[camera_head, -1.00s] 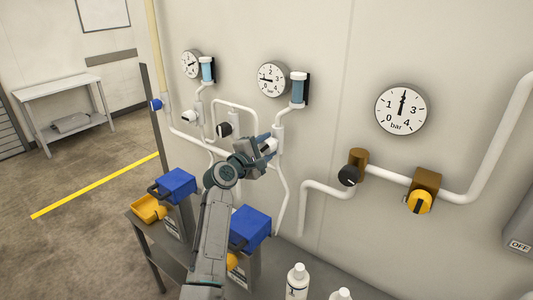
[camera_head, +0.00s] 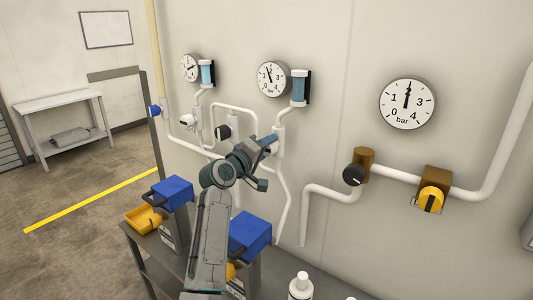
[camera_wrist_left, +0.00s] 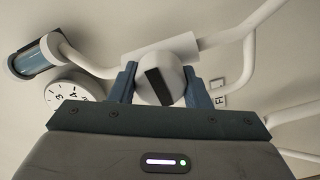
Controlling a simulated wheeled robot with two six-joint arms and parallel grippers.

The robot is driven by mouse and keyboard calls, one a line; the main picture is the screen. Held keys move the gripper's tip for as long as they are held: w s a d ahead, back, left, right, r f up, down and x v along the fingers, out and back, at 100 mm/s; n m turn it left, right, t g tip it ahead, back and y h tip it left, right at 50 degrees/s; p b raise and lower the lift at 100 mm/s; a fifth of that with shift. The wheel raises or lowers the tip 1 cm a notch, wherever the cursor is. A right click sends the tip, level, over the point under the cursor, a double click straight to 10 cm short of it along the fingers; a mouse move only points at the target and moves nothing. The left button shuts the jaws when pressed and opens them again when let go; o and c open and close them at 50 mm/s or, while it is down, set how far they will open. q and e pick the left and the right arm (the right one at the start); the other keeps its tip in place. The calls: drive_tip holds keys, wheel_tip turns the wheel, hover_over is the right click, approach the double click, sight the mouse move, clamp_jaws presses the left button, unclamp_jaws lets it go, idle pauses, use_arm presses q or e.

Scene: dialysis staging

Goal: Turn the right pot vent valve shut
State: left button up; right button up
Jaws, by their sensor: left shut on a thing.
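The right pot vent valve is a white round knob (camera_wrist_left: 172,70) with a black bar across its face, on a white pipe fitting in the left wrist view. The blue fingers of my left gripper (camera_wrist_left: 161,84) stand on either side of the knob and are shut on it. In the camera_head view, my left gripper (camera_head: 266,146) is at the white pipe below the right blue pot (camera_head: 298,90) and hides the knob. The black bar looks tilted in the left wrist view. My right gripper is not in view.
A gauge (camera_head: 273,79) sits left of the right pot. A black knob (camera_head: 223,132) and a white knob (camera_head: 187,120) are on pipes to the left. A large bar gauge (camera_head: 407,103), another black knob (camera_head: 353,174) and a yellow knob (camera_head: 431,199) are to the right. Blue boxes (camera_head: 250,236) stand below.

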use_arm(q)
drive_tip(key=shift+f+m, duration=0.1)
drive_tip(key=shift+m, duration=0.3)
drive_tip(key=o, duration=0.8)
drive_tip(key=shift+o, duration=1)
drive_tip(key=b+v, duration=0.3)
drive_tip(key=v, duration=0.7)
drive_tip(key=shift+s+a, duration=0.2)
drive_tip(key=shift+s, duration=0.15)
